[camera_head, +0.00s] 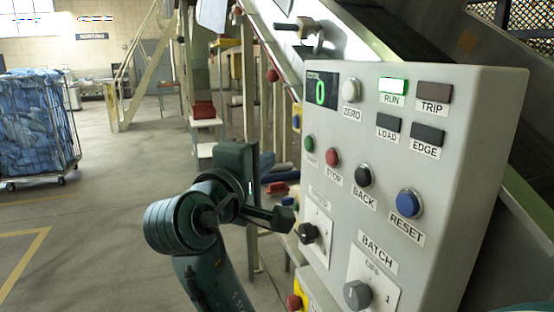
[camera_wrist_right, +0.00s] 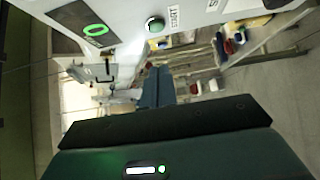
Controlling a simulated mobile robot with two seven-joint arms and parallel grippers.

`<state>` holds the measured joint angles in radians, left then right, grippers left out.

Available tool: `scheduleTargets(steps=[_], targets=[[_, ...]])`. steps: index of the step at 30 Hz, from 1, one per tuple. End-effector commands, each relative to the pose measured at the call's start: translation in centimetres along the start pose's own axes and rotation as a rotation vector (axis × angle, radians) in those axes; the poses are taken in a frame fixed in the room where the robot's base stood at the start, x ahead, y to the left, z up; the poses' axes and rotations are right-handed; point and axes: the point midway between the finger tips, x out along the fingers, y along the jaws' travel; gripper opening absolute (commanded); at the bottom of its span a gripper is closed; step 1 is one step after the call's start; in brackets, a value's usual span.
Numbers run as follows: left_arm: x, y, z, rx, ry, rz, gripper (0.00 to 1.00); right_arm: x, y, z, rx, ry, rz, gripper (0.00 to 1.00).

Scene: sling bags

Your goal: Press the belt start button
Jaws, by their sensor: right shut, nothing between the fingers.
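The green start button (camera_head: 309,143) is at the left edge of the grey control panel (camera_head: 455,150), just below the display. In the right wrist view the green button (camera_wrist_right: 155,25) shows near the top, beside its START label (camera_wrist_right: 174,18). My right gripper (camera_head: 284,218) is shut and empty, to the left of the panel and lower than the button. In the head view it is apart from the green button. My left gripper is in neither view.
The panel carries a red STOP button (camera_head: 332,157), a black BACK button (camera_head: 364,175), a blue RESET button (camera_head: 409,203) and knobs. The RUN lamp (camera_head: 392,86) glows green and the display (camera_head: 320,92) reads 0. A blue-filled cage cart (camera_head: 38,125) stands far left; floor between is clear.

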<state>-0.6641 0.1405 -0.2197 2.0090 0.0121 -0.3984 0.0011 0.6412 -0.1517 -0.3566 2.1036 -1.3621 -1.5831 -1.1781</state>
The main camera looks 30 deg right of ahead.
Motion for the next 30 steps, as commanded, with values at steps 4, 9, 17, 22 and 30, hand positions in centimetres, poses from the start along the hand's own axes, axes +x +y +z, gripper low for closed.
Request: scheduleTargets(steps=[4, 9, 17, 22, 30], targets=[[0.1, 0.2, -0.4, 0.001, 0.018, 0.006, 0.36, -2.0, -0.1, -0.1, 0.001, 0.002, 0.000, 0.00], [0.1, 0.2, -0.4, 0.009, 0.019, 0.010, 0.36, -2.8, 0.0, 0.0, 0.000, 0.001, 0.000, 0.00], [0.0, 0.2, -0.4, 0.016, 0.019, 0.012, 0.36, -2.8, 0.1, 0.0, 0.000, 0.001, 0.000, 0.00], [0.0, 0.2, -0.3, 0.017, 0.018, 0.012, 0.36, -2.8, 0.1, -0.1, 0.000, 0.001, 0.000, 0.00], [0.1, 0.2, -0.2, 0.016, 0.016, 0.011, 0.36, -2.8, 0.1, -0.1, 0.000, 0.001, 0.001, 0.00]])
